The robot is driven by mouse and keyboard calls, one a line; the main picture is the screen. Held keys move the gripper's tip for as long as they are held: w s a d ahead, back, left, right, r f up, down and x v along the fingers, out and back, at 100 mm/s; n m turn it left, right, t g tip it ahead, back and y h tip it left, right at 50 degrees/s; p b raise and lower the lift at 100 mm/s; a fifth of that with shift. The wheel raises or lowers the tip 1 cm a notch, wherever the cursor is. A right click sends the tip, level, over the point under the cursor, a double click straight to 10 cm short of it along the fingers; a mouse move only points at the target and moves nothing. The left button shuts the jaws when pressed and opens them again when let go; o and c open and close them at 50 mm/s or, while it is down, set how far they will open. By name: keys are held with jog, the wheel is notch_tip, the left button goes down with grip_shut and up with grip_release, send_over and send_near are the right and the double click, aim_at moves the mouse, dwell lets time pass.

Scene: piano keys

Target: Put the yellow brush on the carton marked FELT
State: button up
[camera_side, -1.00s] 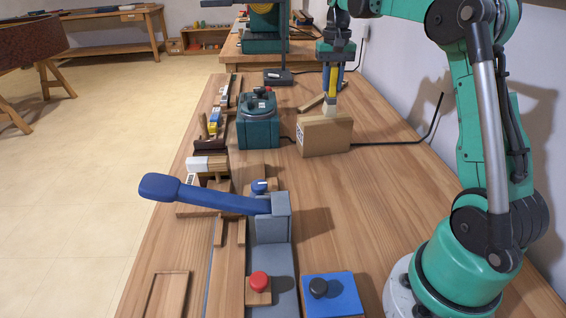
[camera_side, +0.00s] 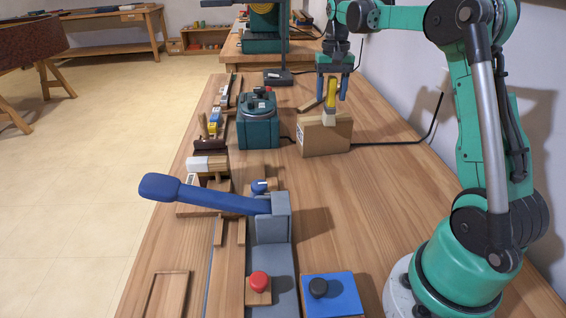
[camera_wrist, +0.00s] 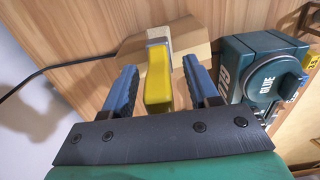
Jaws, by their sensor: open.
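The yellow brush (camera_side: 331,92) stands upright, pale bristles down, on top of the brown carton (camera_side: 327,140). The carton's end label is too small to read. My gripper (camera_side: 332,100) is open, its two blue fingers apart on either side of the brush handle. In the wrist view the brush's yellow handle (camera_wrist: 158,85) sits between the fingers (camera_wrist: 158,68), with a gap on both sides. The tan carton (camera_wrist: 192,45) lies beyond it, partly hidden by the brush.
A teal glue pot (camera_side: 258,125), marked GLUE in the wrist view (camera_wrist: 262,75), stands just left of the carton. A black cable (camera_side: 385,144) runs behind the carton. A blue-handled lever (camera_side: 205,195) is nearer the camera. Bench right of centre is clear.

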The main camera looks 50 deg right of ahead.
notch_tip(320, 180, up, 7)
jog(key=shift+r, duration=0.25)
jog(key=shift+a+r, duration=0.2)
jog(key=shift+a, duration=0.1)
jog(key=s+a+f+n+t+h, duration=0.1)
jog(key=a+n+t, duration=0.1)
jog(key=a, duration=0.5)
jog(key=s+a+n+t, duration=0.1)
jog(key=a+n, duration=0.2)
jog(key=a, duration=0.3)
jog(key=s+a+f+n+t+y, duration=0.1)
jog(key=s+a+f+n+t, duration=0.3)
jog(key=s+a+f, duration=0.2)
jog(key=a+f, duration=0.2)
jog(key=a, duration=0.1)
jog(key=shift+s+a, duration=0.2)
jog(key=shift+s, duration=0.1)
jog(key=shift+f, duration=0.1)
